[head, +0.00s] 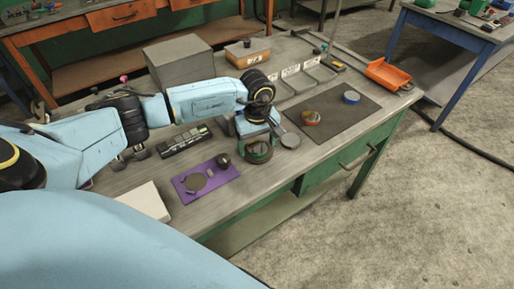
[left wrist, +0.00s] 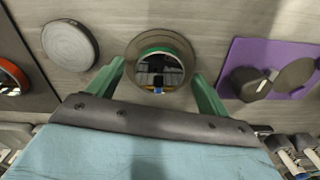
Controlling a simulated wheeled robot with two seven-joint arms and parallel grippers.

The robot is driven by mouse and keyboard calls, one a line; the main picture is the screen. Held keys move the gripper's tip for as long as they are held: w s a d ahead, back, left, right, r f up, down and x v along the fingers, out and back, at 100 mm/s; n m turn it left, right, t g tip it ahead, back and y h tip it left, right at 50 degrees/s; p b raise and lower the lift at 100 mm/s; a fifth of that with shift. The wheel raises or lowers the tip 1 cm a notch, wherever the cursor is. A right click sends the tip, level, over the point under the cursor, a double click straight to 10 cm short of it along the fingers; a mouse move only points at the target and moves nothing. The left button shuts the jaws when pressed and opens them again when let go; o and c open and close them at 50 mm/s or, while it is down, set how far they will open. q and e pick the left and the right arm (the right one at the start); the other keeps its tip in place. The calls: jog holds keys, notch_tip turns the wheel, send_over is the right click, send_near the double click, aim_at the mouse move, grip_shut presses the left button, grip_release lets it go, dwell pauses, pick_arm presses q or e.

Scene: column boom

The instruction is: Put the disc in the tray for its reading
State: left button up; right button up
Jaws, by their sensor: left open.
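A round disc with a green band and a shiny, mirror-like top (left wrist: 160,68) lies on the bench; in the head view it (head: 258,153) sits just below my left gripper. My left gripper (left wrist: 160,85) is open, with its green fingers on either side of this disc; I cannot tell whether they touch it. A plain grey disc (head: 290,140) lies beside it, also in the left wrist view (left wrist: 70,45). An orange-banded disc (head: 311,118) and a blue-banded disc (head: 351,97) lie on a dark mat (head: 333,117). Labelled trays (head: 299,82) stand at the back; their labels are unreadable. My right gripper is not in view.
A purple mat (head: 188,191) holds a dark knob-like piece (head: 223,159) and a flat round plate. A dark device with a greenish panel (head: 185,139) lies behind it. A grey block (head: 180,62), a labelled box (head: 247,53) and an orange bin (head: 388,74) stand farther back.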

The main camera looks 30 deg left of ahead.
pick_arm(q)
jog(key=shift+f, duration=0.1)
jog(key=shift+c, duration=0.3)
jog(key=c, duration=1.3)
jog(key=shift+o, duration=0.2)
